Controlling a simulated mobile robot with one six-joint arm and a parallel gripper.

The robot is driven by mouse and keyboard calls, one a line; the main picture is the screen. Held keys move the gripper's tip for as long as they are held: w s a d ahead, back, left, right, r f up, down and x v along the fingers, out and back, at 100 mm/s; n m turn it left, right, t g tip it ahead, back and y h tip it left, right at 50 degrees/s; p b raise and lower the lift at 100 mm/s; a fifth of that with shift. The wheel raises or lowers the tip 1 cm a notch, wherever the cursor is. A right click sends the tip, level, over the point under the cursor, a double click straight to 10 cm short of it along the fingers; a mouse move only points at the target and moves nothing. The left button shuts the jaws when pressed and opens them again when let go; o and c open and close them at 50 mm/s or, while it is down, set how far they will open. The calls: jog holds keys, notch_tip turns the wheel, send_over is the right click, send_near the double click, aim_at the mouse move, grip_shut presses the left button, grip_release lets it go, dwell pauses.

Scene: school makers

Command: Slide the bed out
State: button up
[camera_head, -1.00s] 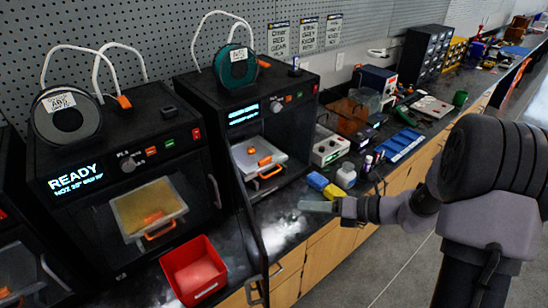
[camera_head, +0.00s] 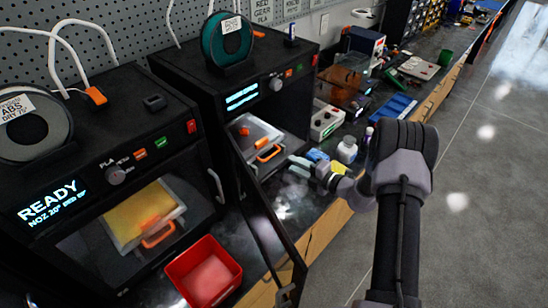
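The bed (camera_head: 252,134) is a light grey plate inside the right-hand printer, whose front is open. A small orange part lies on the bed, and an orange handle (camera_head: 270,153) is at its front edge. My gripper (camera_head: 296,166) is just right of the handle, pointing left toward it. Its two pale fingers look apart with nothing between them. A small gap seems to separate the fingertips from the handle.
The printer's open dark door (camera_head: 268,222) stands out toward the front, left of my gripper. A red bin (camera_head: 204,272) sits on the counter below the left printer (camera_head: 110,165). A yellow-and-blue item, a white bottle (camera_head: 346,150) and a grey box (camera_head: 325,120) stand close behind my gripper.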

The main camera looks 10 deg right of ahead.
jog(key=b+x, duration=0.2)
jog(key=x, duration=0.7)
jog(key=shift+w+a+f, duration=0.1)
jog(key=shift+w+a, duration=0.1)
jog(key=shift+w, duration=0.05)
jog(key=shift+c, duration=0.2)
grip_shut()
dwell(0.7)
